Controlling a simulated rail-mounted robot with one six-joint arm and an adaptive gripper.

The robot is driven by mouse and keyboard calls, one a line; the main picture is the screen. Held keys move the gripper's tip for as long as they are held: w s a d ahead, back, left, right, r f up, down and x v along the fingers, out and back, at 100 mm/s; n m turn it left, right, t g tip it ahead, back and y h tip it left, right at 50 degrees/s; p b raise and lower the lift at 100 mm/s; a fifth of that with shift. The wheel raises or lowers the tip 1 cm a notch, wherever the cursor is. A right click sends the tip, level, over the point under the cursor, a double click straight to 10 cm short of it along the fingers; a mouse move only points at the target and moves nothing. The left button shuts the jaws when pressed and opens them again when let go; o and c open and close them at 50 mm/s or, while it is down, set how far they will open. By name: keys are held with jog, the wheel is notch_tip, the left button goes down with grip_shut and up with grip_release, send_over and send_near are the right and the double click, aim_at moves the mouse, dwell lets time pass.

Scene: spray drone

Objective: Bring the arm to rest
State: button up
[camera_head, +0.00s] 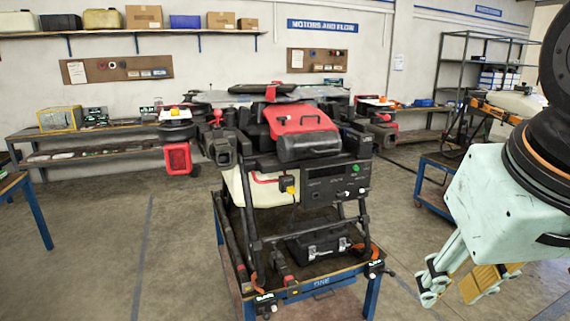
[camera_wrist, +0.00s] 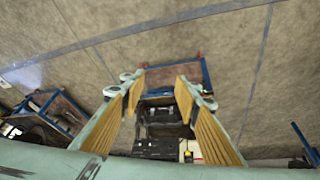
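My gripper (camera_head: 462,282) is at the lower right in the head view, pale green with yellow finger pads. It points downward and hangs in free air to the right of the drone stand. In the wrist view, my gripper (camera_wrist: 160,95) has its two yellow-padded fingers wide apart with nothing held between them. The spray drone (camera_head: 290,130), black with a red top cover, stands on a blue-framed cart (camera_head: 322,284) in the middle of the head view. In the wrist view, the cart (camera_wrist: 205,75) lies beyond the fingertips, with dark parts showing between the fingers.
A blue bench (camera_head: 440,163) with an orange-and-black device stands at the right. A blue table (camera_head: 32,205) is at the left edge. Shelves and a workbench (camera_head: 90,130) line the back wall. The floor (camera_head: 170,260) left of the cart is clear.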

jog(key=s+a+f, duration=0.1)
jog(key=s+a, duration=0.1)
jog(key=s, duration=0.5)
jog(key=shift+s+a+f+g+y, duration=0.2)
jog(key=shift+s+a+g+y, duration=0.1)
jog(key=shift+g+y, duration=0.1)
jog(key=shift+w, duration=0.1)
dwell(0.6)
